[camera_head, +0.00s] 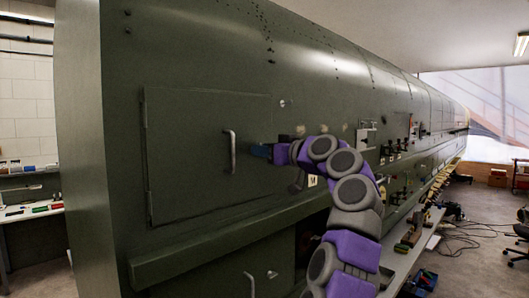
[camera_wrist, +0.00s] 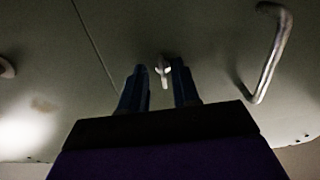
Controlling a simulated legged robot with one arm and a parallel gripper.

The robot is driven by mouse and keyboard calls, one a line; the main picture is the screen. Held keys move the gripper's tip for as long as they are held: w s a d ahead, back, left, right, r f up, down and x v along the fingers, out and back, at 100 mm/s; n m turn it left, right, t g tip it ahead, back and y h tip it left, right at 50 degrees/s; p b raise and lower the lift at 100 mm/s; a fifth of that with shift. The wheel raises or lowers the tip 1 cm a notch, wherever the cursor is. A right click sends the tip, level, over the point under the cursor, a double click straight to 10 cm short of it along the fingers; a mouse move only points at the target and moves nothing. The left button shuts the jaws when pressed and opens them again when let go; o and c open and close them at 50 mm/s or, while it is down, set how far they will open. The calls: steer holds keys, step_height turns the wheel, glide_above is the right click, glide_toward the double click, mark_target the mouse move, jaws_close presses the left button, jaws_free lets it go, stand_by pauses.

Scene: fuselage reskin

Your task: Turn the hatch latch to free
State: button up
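The green hatch (camera_head: 190,120) is closed flush in the fuselage side, with a bar handle (camera_head: 231,150) near its right edge. The handle also shows at the upper right of the wrist view (camera_wrist: 270,55). The small pale latch (camera_wrist: 163,70) shows in the wrist view between my two dark fingers, on the handle's side of a panel seam. In the head view my gripper (camera_head: 258,150) hides it. My gripper (camera_wrist: 158,75) is open, one finger on each side of the latch. I cannot tell whether either finger touches it.
A round fitting (camera_head: 285,103) sits on the skin above my gripper. A ledge (camera_head: 200,245) runs below the hatch, with a lower handle (camera_head: 250,283) and latch (camera_head: 272,274) under it. A bench (camera_head: 405,252) stands along the fuselage; cables (camera_head: 460,240) lie on the floor.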

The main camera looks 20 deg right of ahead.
steer(key=b+v, duration=0.2)
steer(key=v, duration=1.5)
steer(key=shift+d, duration=0.1)
